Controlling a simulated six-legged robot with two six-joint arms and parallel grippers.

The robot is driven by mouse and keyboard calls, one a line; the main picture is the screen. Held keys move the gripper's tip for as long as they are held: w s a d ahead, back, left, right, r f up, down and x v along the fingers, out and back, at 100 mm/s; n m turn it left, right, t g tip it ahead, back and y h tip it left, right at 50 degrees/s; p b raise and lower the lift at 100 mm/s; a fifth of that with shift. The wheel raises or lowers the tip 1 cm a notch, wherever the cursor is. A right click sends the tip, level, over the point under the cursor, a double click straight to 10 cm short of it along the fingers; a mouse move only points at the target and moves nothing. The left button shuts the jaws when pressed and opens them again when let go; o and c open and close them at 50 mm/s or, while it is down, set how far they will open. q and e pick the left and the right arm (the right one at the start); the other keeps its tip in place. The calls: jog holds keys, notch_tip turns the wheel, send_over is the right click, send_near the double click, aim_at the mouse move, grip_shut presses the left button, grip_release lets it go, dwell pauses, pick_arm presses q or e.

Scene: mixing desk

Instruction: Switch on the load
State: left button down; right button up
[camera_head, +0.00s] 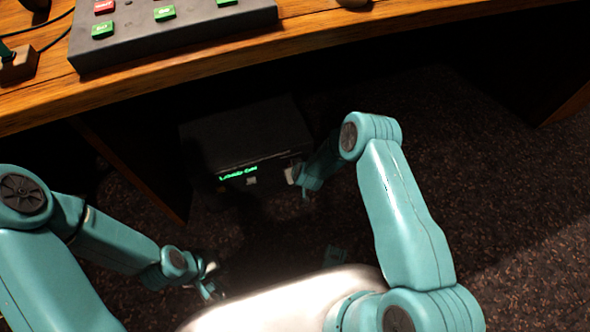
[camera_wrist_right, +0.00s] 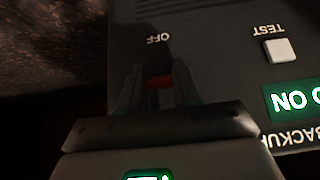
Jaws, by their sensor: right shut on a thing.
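A dark box (camera_head: 240,128) stands on the floor under the desk. Its front has a lit green display (camera_head: 238,172) that appears to read "LOAD ON"; part of it shows upside down in the right wrist view (camera_wrist_right: 296,100). A switch with a red part (camera_wrist_right: 160,82) sits below an upside-down "OFF" label (camera_wrist_right: 158,39). My right gripper (camera_head: 302,180) is at the box's right front, and its fingers (camera_wrist_right: 158,90) are shut on the switch. The switch's lower part is hidden by the gripper. My left gripper (camera_head: 208,288) hangs low, apart from the box; its jaws are too small to judge.
A pale square TEST button (camera_wrist_right: 279,50) is beside the switch. The wooden desk (camera_head: 330,42) overhangs the box, with a grey console (camera_head: 190,35) of green and red buttons on it. Dark carpet (camera_head: 500,190) is open to the right.

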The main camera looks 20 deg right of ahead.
jog(key=shift+w+r, duration=0.1)
dwell(0.5)
jog(key=o, duration=1.1)
jog(key=shift+c, duration=0.2)
jog(key=p+v, duration=0.6)
jog(key=v, duration=1)
jog(key=shift+r, duration=0.25)
jog(key=shift+w, duration=0.1)
